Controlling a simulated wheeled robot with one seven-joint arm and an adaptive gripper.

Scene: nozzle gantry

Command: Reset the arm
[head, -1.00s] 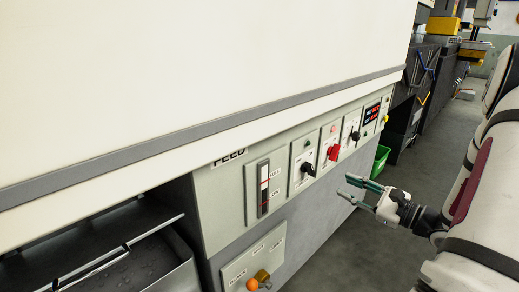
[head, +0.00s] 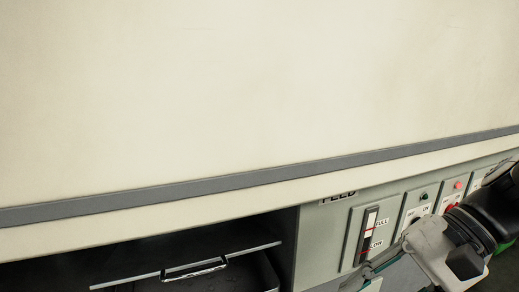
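My gripper (head: 366,281) is at the bottom edge of the head view, right of centre, in front of the control panel (head: 320,250). Its pale wrist housing and dark arm link cover the lower right part of the panel. The fingers point down and left, and the frame's bottom edge cuts them off. I see a green-grey finger strip, but not the gap between the tips, so I cannot tell whether they are open. I see nothing held in the visible part.
A large cream machine face (head: 240,90) with a grey strip (head: 230,182) fills the upper view. The panel has a level gauge (head: 368,235), a green lamp (head: 424,196) and a red lamp (head: 458,185). A dark recess with a chrome-handled drawer (head: 195,268) is at lower left.

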